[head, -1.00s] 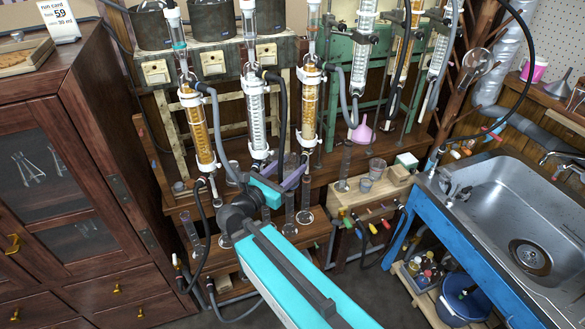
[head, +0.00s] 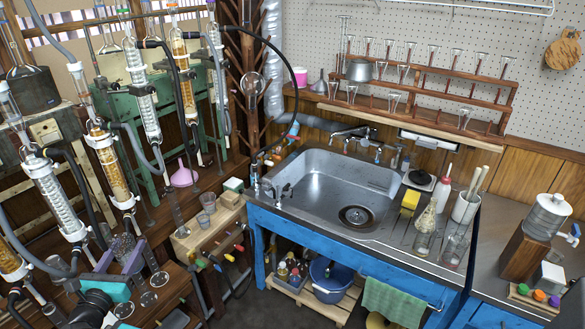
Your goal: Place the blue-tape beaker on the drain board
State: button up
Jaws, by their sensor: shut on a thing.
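My gripper (head: 119,258) is at the lower left, its purple fingers shut around a small clear glass vessel (head: 122,244). It looks like the beaker, but I cannot make out any blue tape on it, and the fingers and arm hide its lower part. The drain board (head: 396,232) appears to be the metal surface at the right of the sink, far to the right of my gripper. A jar with a brush (head: 424,238) and another clear glass vessel (head: 455,247) stand on its right part.
The sink (head: 325,190) lies between my gripper and the drain board. A yellow sponge (head: 409,202), a red-capped bottle (head: 442,192) and a white pot of sticks (head: 465,209) crowd the board's back and right. Glass condensers (head: 110,165) rise close around my gripper.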

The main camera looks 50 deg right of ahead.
aim_at(455, 193)
jog(key=z, duration=0.3)
jog(key=k, duration=0.3)
jog(key=u, duration=1.7)
jog(key=k, duration=1.35)
jog(key=z, duration=0.05)
